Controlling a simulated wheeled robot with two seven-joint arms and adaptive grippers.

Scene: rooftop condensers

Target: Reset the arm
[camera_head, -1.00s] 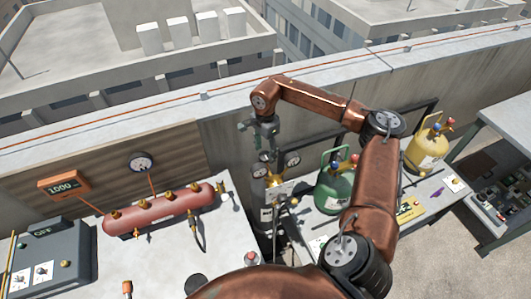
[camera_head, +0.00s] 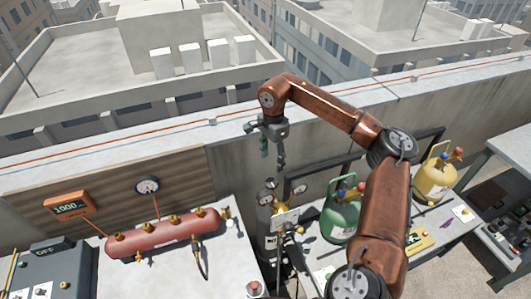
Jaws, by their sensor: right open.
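My right arm reaches in from the lower right and bends over at the top. Its gripper (camera_head: 272,150) hangs pointing down, open, with nothing between its fingers. It is above and apart from a dark grey cylinder (camera_head: 267,222) with gauges, which stands in the gap between two benches. My left gripper is not in view.
A red manifold (camera_head: 163,234) with brass valves lies on the left bench (camera_head: 226,272). A display (camera_head: 68,206) reads 1000 beside a gauge (camera_head: 147,187). A green tank (camera_head: 341,216) and a yellow tank (camera_head: 433,178) stand on the right bench. A parapet wall (camera_head: 225,132) runs behind.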

